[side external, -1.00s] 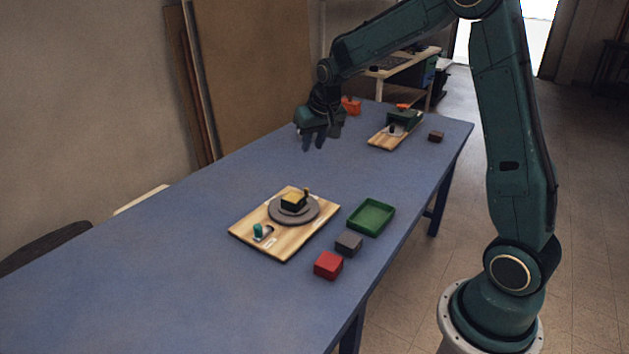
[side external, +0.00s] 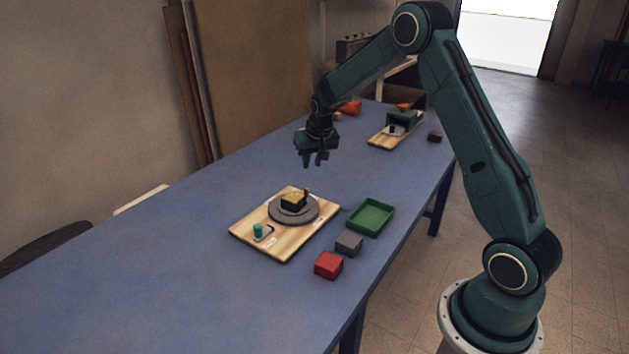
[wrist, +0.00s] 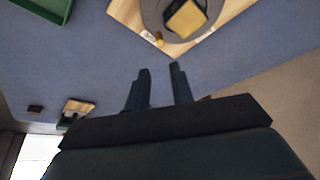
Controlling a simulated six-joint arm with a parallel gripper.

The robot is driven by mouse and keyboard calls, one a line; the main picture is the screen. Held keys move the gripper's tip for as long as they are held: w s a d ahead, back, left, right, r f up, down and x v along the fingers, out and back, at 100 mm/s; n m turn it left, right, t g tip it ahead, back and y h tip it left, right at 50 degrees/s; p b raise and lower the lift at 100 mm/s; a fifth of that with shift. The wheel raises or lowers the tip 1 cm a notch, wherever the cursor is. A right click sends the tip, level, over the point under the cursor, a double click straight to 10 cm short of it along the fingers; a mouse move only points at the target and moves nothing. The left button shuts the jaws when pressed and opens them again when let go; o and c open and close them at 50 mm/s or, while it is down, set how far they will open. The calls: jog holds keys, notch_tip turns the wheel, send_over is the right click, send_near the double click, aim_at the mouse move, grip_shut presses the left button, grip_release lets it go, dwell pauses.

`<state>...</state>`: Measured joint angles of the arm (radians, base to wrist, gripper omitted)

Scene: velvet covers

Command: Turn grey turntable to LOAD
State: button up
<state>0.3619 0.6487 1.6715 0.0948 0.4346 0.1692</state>
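The grey turntable (side external: 309,216) sits on a wooden board (side external: 283,249) on the blue table. A dark block with a yellow top (side external: 293,202) rests on it, and a small brown peg (side external: 306,192) stands at its far edge. In the wrist view the turntable (wrist: 153,14) is at the top, with the peg (wrist: 159,39) at its near rim. Small white labels lie on the board, too small to read. My gripper (side external: 316,160) hangs above the table, beyond the turntable and apart from it. Its fingers (wrist: 159,70) are apart with nothing between them.
A teal-topped part (side external: 259,230) is on the board's near left. A green tray (side external: 371,217), a grey block (side external: 348,244) and a red block (side external: 328,265) lie to the right. A second board (side external: 394,138) with a green device stands farther back. The table's left side is clear.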

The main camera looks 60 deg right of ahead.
aim_at(307, 188)
jog(key=shift+x, duration=6.55)
jog(key=shift+c, duration=0.4)
grip_shut()
